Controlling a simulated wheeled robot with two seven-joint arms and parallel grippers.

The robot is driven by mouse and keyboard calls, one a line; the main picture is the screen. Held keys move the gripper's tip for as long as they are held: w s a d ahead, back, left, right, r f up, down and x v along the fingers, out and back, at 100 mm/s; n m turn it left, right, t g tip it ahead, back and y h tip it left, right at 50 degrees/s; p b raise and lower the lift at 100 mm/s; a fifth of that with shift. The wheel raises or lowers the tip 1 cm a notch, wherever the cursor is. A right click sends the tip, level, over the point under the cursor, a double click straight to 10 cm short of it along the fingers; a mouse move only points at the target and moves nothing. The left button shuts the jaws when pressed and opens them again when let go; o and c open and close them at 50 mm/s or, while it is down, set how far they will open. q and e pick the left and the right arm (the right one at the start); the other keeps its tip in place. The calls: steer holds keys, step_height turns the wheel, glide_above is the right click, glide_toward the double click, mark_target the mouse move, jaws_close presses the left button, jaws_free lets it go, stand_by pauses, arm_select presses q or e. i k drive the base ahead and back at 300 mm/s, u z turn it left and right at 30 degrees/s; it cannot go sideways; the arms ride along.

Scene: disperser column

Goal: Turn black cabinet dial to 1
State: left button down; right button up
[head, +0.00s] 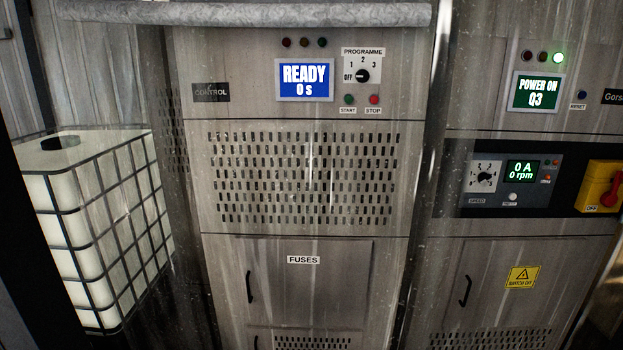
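The black dial (362,76) sits on a white plate marked PROGRAMME in the upper part of the middle grey cabinet (230,115) in the head view. Its plate carries the marks OFF, 1, 2 and 3. The dial's pointer appears to face left toward OFF, though it is small. A blue display (304,80) left of the dial reads READY 0 s. Neither of my grippers is in view, and nothing touches the dial.
A green START button (349,99) and a red STOP button (374,99) sit just below the dial. A grey pipe (245,14) crosses above. A caged white tank (95,210) stands left. A second cabinet (480,260) with a yellow-red switch (601,185) stands right.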

mark_target(362, 76)
steer(key=z, duration=0.7)
steer(key=i, duration=1.05)
steer(key=u, duration=0.4)
steer(key=i, duration=0.8)
steer(key=u, duration=0.8)
